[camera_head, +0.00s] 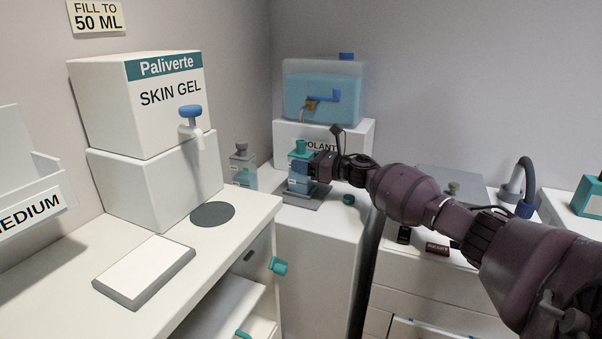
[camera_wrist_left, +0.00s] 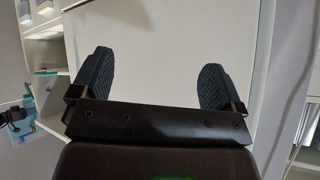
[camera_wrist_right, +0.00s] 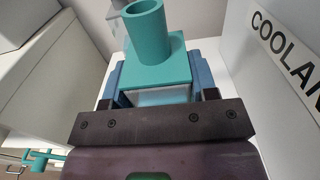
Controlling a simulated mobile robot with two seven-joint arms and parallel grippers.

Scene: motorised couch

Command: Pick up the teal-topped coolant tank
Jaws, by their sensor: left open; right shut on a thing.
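The teal-topped coolant tank (camera_head: 301,149) stands upright at the grey plate (camera_head: 300,198) on the white cabinet, below the "COOLANT" box. My right gripper (camera_head: 310,169) is shut on it from the right side. In the right wrist view the tank's teal top and neck (camera_wrist_right: 150,45) rise between the two blue fingers of my right gripper (camera_wrist_right: 158,82). I cannot tell whether the tank's base touches the plate. My left gripper (camera_wrist_left: 153,80) is open and empty in the left wrist view, in front of a plain white surface; it is outside the head view.
A grey-topped tank (camera_head: 243,167) stands just left of the teal-topped one. A loose teal cap (camera_head: 348,199) lies on the cabinet top (camera_head: 325,222). A blue-filled dispenser (camera_head: 325,85) stands on the "COOLANT" box (camera_head: 355,137) behind. The "SKIN GEL" dispenser (camera_head: 125,110) stands left.

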